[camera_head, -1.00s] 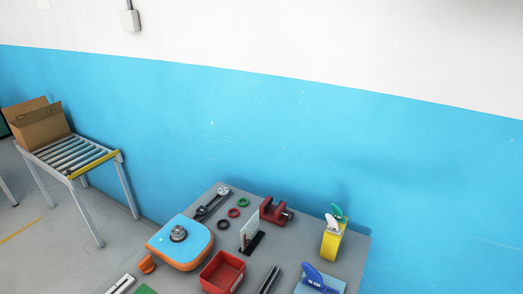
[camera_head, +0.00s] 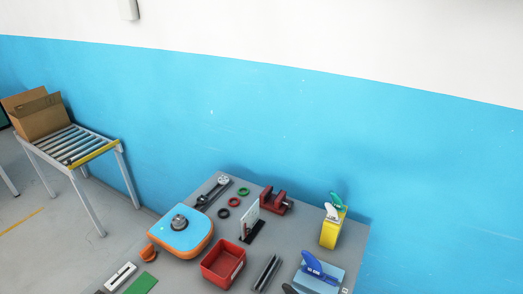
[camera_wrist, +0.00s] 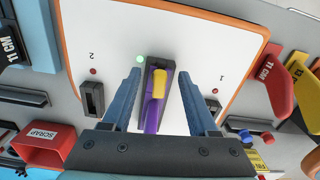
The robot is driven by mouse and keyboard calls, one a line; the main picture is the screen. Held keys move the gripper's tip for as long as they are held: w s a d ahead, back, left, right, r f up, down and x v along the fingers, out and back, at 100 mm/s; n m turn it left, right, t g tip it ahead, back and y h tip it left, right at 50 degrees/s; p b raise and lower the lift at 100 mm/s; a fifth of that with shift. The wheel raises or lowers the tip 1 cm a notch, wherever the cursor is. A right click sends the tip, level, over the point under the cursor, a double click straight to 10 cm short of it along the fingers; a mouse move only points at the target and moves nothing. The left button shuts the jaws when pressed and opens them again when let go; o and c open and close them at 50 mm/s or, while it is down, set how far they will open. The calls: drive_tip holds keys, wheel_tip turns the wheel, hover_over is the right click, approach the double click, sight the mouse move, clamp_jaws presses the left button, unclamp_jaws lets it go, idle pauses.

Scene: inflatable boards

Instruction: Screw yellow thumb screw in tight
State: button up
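In the wrist view the yellow thumb screw (camera_wrist: 159,83) stands over the dark middle slot, against a purple fin (camera_wrist: 152,118). The fin sits in that slot of a white board (camera_wrist: 115,35) with an orange edge. My gripper (camera_wrist: 160,78) is open, with one blue-grey finger on each side of the screw and fin. Gaps show between the fingers and the screw. I cannot tell how deep the screw sits. A green light (camera_wrist: 140,58) glows beside the slot. My gripper is not seen in the head view.
Dark slots marked 2 (camera_wrist: 92,98) and 1 (camera_wrist: 213,108) flank the middle one, each with a red light. A red scrap bin (camera_wrist: 42,144) is at the left, red and yellow fins (camera_wrist: 276,84) at the right. In the head view the grey workbench (camera_head: 325,262) holds several tools and fixtures.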

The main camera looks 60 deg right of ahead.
drive_tip(key=shift+r, duration=0.1)
wheel_tip(320, 180, up, 13)
drive_tip(key=b, duration=0.1)
drive_tip(key=shift+b, duration=0.35)
